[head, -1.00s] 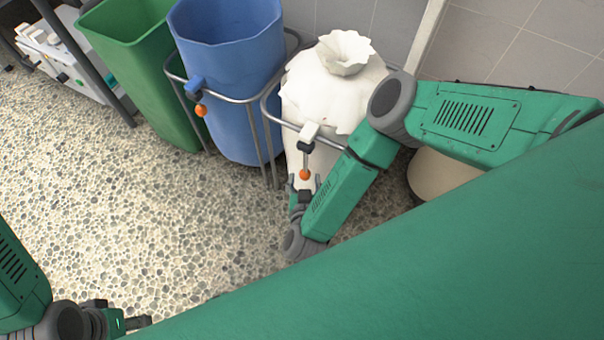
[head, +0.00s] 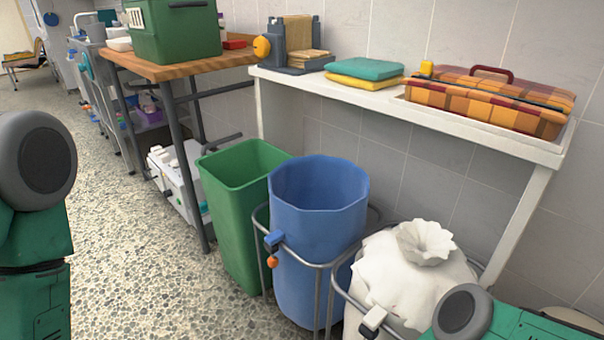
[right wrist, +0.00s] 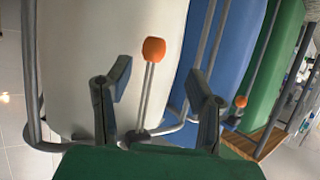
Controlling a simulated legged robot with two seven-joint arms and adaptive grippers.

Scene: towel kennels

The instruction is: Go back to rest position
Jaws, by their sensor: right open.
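My right gripper (right wrist: 158,95) is open in the right wrist view, with its two fingers apart. An orange knob (right wrist: 154,49) on a thin metal rod shows between and beyond the fingers, in front of the white bag (right wrist: 78,70). I cannot tell whether the fingers touch anything, but nothing is clamped between them. In the head view only my right arm (head: 470,318) shows at the lower right, and its gripper is out of the picture. My left arm (head: 35,230) stands at the left edge, and its gripper is not in view.
A tied white bag (head: 405,275) sits in a metal stand beside a blue bin (head: 315,235) and a green bin (head: 240,220). Behind them, a white shelf (head: 480,138) bears folded towels (head: 363,70) and a plaid case (head: 480,100). Pebbled floor (head: 130,270) is clear at left.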

